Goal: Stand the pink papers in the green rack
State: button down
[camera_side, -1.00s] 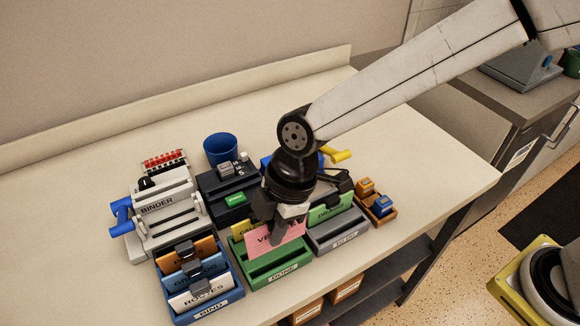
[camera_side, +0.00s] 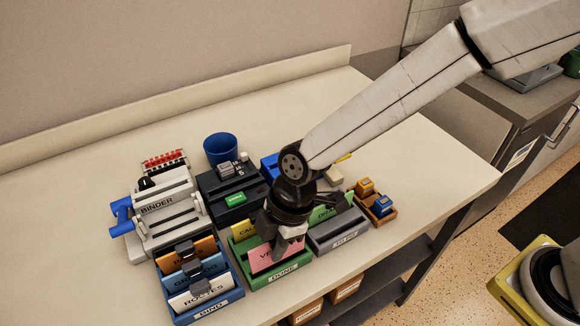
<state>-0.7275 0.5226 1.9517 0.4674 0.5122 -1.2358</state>
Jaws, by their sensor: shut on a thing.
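The pink papers (camera_side: 262,258) stand in the green rack (camera_side: 284,280), upright, with part of their printed front hidden by a finger. My gripper (camera_side: 283,250) is over the rack and shut on the pink papers. Their lower edge is hidden behind the rack's front wall, so I cannot tell whether they touch its floor. A yellow paper (camera_side: 242,229) stands behind them in the same rack.
The blue rack (camera_side: 208,308) with several papers stands close on the left. The grey rack (camera_side: 345,238) with a green paper (camera_side: 322,214) stands close on the right. Behind are the binder machine (camera_side: 160,207), a dark machine (camera_side: 226,205) and a blue cup (camera_side: 220,149).

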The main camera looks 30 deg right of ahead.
jog(key=shift+f, duration=1.45)
jog(key=shift+c, duration=2.4)
grip_release()
jog(key=shift+r, duration=0.1)
jog(key=shift+r, duration=4.4)
